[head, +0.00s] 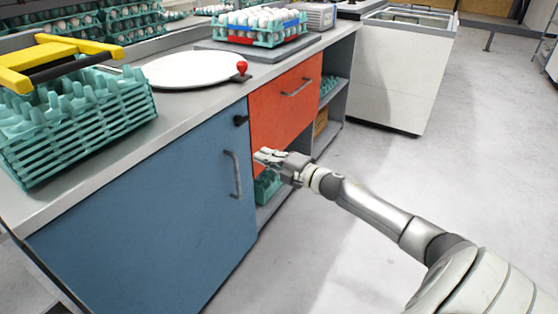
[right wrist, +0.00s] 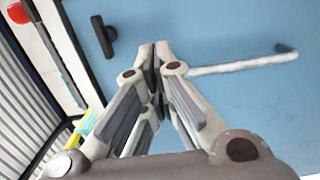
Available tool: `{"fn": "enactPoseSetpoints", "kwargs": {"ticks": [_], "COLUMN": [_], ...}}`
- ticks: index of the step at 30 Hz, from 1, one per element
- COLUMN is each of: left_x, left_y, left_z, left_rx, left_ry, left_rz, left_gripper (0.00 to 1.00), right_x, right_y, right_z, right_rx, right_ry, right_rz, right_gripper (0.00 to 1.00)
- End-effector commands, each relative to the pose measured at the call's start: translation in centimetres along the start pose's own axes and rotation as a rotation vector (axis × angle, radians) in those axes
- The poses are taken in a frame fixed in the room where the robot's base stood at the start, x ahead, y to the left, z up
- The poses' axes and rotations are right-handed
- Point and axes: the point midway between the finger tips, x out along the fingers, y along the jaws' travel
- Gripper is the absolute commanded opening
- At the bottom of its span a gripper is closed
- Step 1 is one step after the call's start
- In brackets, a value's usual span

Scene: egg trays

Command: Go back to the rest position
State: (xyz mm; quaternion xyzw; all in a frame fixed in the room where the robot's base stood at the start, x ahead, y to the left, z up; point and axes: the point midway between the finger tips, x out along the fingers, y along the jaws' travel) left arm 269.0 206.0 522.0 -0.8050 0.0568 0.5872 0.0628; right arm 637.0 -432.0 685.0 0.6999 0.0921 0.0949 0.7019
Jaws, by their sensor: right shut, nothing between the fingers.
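My right gripper (head: 262,156) is in front of the cabinet, near the edge between the blue door (head: 150,215) and the orange drawer (head: 283,105). It is shut with nothing in it. In the right wrist view its closed fingertips (right wrist: 155,48) point at the blue door (right wrist: 200,25), beside the door's handle (right wrist: 240,62). I cannot tell whether the fingertips touch the door. My right arm reaches in from the lower right of the head view. My left gripper is not in view.
The counter holds stacked teal egg trays (head: 70,130) under a yellow-handled tool (head: 60,60), a white round plate (head: 190,70), a red-topped knob (head: 241,68) and a tray of eggs (head: 262,40). A white bin (head: 385,80) stands behind.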

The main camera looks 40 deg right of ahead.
Motion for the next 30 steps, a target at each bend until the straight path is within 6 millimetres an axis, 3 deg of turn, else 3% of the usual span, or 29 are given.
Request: {"fn": "enactPoseSetpoints", "kwargs": {"ticks": [9, 22, 26, 30], "left_x": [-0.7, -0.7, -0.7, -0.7], "left_y": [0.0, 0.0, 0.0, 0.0], "left_z": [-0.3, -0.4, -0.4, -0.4], "left_rx": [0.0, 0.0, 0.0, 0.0], "left_ry": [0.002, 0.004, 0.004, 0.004], "left_rz": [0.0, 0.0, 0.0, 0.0], "left_gripper": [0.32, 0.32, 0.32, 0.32], "right_x": [-3.7, -4.5, -4.5, -5.3], "right_y": [-0.1, -0.3, -1.9, -5.4], "right_z": [0.2, 0.1, -1.3, -4.3], "right_rx": [0.001, 0.009, 0.092, 0.281], "right_ry": [0.001, -0.004, -0.056, -0.184], "right_rz": [-0.002, -0.003, -0.025, -0.088], "right_gripper": [0.0, 0.0, 0.0, 0.0]}}
